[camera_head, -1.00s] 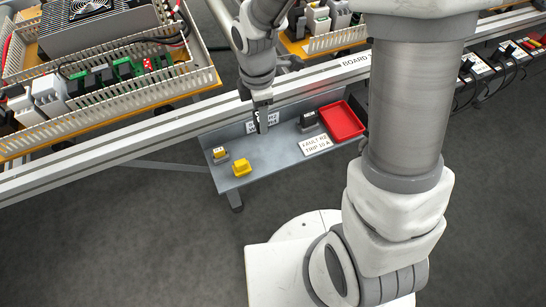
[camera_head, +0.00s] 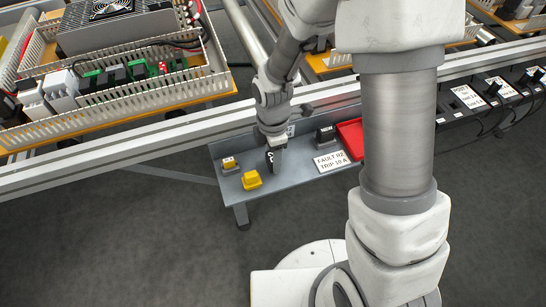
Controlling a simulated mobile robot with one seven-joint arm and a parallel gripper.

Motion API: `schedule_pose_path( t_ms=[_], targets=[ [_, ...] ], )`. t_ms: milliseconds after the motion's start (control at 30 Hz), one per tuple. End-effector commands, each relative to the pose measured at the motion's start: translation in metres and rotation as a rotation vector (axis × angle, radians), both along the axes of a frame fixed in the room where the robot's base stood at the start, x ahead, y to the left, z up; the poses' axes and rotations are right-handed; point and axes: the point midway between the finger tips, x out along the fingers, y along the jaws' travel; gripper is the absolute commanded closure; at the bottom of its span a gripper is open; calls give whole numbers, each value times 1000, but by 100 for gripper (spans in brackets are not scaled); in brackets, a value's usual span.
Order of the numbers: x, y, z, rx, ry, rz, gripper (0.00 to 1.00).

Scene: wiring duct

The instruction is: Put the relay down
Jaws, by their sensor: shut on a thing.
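My gripper (camera_head: 274,152) points down over the grey shelf (camera_head: 300,176). It is shut on a small dark relay (camera_head: 269,157) with white marks on its side. The relay is upright and low over the shelf, between the yellow blocks and the dark block marked NEW. The jaws and my wrist partly hide it. I cannot tell whether its underside touches the shelf.
A yellow block on a grey base (camera_head: 230,163) and a loose yellow block (camera_head: 251,180) lie left. A dark block marked NEW (camera_head: 325,134), a white FAULT sign (camera_head: 331,161) and a red tray (camera_head: 350,138) stand right. A metal rail (camera_head: 150,147) runs behind the shelf.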

Motion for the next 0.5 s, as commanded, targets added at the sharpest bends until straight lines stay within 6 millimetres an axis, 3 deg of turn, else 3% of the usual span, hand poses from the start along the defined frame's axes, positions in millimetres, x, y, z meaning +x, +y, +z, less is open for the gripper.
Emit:
schedule_pose_path(
  t_ms=[267,300,433,500],
  targets=[
    [0,0,-3,0,0,1,92],
    [0,0,-2,0,-1,1,39],
    [0,0,-2,0,-1,1,16],
    [0,0,-2,0,-1,1,16]
  ],
)
